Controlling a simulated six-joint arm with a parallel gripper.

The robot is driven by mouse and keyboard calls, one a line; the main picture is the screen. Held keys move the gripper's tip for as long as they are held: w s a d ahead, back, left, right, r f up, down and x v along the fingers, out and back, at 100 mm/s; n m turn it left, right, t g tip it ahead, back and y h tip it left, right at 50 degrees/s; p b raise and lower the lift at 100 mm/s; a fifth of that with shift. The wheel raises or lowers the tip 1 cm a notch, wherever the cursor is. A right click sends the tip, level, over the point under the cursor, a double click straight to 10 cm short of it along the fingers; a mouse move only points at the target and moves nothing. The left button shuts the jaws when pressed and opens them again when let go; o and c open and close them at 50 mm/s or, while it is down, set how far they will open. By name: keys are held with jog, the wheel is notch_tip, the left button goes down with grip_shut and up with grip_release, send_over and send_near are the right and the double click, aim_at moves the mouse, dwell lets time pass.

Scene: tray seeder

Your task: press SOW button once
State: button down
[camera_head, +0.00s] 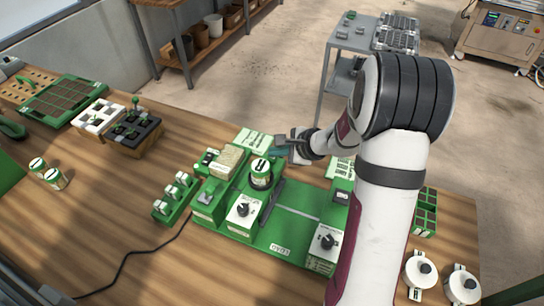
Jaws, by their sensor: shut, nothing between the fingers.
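The green tray seeder (290,233) stands on the wooden bench. It carries a white-faced box with a black knob (243,209), a second box with a black knob (326,242) and a green block with a small grey top piece (206,198). I cannot read the word SOW on any part, so I cannot tell which is the button. My gripper (278,150) is shut and empty at the seeder's far side, just above and behind the canister. My arm hides part of the seeder's right side.
Several small labelled pots (174,194) sit in a green rack left of the seeder. A black cable (135,255) runs over the bench. White lidded jars (420,270) stand at right. The bench front left is mostly clear.

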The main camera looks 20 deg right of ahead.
aim_at(276, 162)
jog(key=shift+f, duration=0.5)
dwell(0.3)
jog(key=shift+r, duration=0.95)
notch_tip(276, 162, up, 5)
dwell(0.5)
dwell(0.5)
